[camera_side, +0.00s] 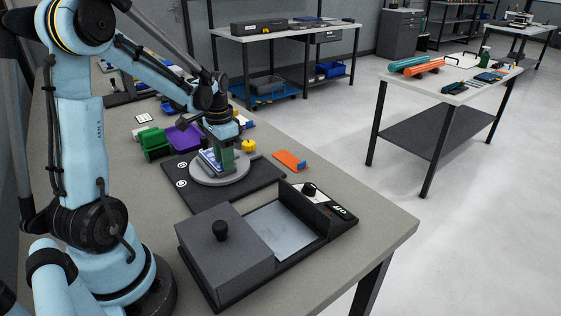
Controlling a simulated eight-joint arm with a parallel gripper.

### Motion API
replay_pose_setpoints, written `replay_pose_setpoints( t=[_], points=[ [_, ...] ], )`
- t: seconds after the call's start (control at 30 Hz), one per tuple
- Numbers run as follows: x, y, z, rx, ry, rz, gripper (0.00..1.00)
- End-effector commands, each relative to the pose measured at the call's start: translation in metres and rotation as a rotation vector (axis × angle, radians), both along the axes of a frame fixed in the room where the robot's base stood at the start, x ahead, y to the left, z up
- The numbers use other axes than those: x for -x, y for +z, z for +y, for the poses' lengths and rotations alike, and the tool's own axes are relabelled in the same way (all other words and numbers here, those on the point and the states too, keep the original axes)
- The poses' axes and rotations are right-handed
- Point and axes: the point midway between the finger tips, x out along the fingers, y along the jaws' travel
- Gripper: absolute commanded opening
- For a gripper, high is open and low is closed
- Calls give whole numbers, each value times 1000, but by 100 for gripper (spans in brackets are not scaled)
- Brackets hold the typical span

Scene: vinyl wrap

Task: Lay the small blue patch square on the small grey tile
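My gripper (222,166) points down over a round grey turntable (228,180) on a black mat. A dark green block-like part shows at the gripper's end; I cannot tell whether it is a finger, a tool or a held piece. A small blue and white piece (208,162) shows just left of it, above or on the turntable. I cannot tell whether it is the blue patch, or whether it touches the gripper. The small grey tile cannot be made out; the gripper may hide it. The finger opening is too small to see.
A black mat (262,195) lies under the turntable. Around it are a purple tray (184,138), a green block (155,146), a yellow round piece (249,146) and an orange piece (288,159). A grey lidded box (225,250) and a heater-like unit (285,229) stand in front.

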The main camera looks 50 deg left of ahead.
Motion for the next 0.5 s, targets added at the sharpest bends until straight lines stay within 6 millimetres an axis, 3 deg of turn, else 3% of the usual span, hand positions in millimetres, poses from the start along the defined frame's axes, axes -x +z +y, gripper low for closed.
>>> replay_pose_setpoints(
  t=[0.33, 0.5],
  points=[
    [0, 3, 0, 0, 0, 0, 34],
    [0, 20, 0, 0, 0, 0, 34]
  ],
)
